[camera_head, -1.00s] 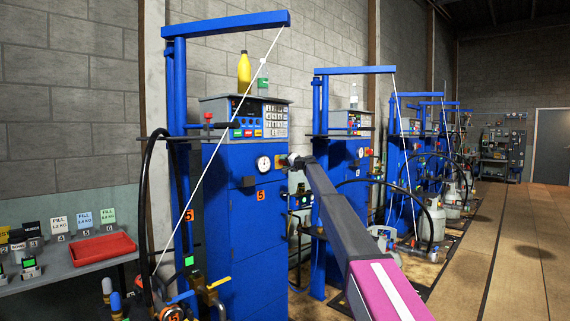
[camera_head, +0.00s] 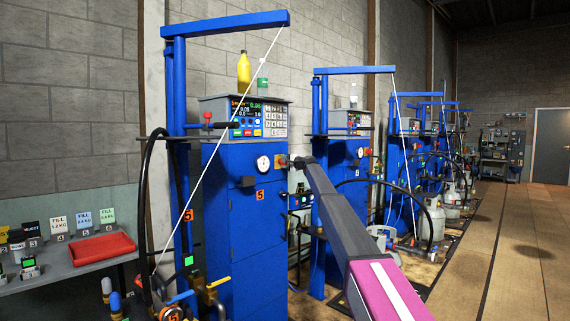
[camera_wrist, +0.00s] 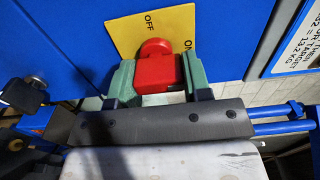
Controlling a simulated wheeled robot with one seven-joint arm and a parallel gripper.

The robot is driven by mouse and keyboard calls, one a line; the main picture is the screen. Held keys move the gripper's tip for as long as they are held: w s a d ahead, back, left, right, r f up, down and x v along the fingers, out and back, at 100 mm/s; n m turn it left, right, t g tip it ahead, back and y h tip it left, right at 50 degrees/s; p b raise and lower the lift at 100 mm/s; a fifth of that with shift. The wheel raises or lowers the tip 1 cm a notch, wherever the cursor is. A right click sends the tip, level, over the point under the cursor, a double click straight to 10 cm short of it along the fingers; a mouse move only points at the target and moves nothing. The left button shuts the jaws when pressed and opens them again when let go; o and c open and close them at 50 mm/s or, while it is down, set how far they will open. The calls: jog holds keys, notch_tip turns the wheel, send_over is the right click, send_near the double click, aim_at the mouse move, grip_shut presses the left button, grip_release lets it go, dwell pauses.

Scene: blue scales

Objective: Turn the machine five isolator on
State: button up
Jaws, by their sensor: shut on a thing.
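The machine five isolator is a red knob (camera_wrist: 156,66) on a yellow plate (camera_wrist: 128,34) marked OFF and ON, on the side of the blue machine. In the wrist view, the green fingers of my gripper (camera_wrist: 160,80) stand on both sides of the knob's red handle and are shut on it. In the head view, my gripper (camera_head: 293,162) is at the right side of machine five (camera_head: 228,190), which bears an orange 5 label. The fingers hide part of the knob there.
A yellow bottle (camera_head: 244,67) and a small green item stand on top of machine five. A table with a red tray (camera_head: 102,248) is at the left. More blue machines and gas cylinders (camera_head: 432,223) line the wall to the right. The floor at the right is clear.

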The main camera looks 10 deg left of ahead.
dwell(0.3)
jog(key=o, duration=0.9)
jog(key=shift+s+d, duration=0.1)
jog(key=v, duration=1)
jog(key=shift+s+d, duration=0.2)
jog(key=s+d+f+n+g+h, duration=0.15)
jog(key=s+d+f, duration=0.25)
jog(key=s+f, duration=0.7)
jog(key=s+d+f+n+g+h, duration=0.1)
jog(key=s+d+f+g+h, duration=0.15)
jog(key=s+f, duration=0.9)
jog(key=s+d+f+n+g+h, duration=0.1)
jog(key=s+d+f+n+h, duration=0.25)
jog(key=f, duration=1.25)
jog(key=s+d+f+g+h, duration=0.2)
jog(key=s+d+f, duration=0.3)
jog(key=s, duration=0.8)
jog(key=s+d+f+n+g+h, duration=0.1)
jog(key=s+d+f, duration=0.4)
jog(key=s, duration=0.9)
jog(key=s+d+f+g+h, duration=0.3)
jog(key=s+d+f, duration=0.3)
jog(key=s+f, duration=0.3)
jog(key=shift+s+f+n+h, duration=0.15)
jog(key=shift+s+n+h, duration=0.05)
jog(key=shift+s, duration=0.9)
jog(key=shift+s+f+n+h, duration=0.1)
jog(key=shift+s+n+h, duration=0.1)
jog(key=shift+s, duration=0.95)
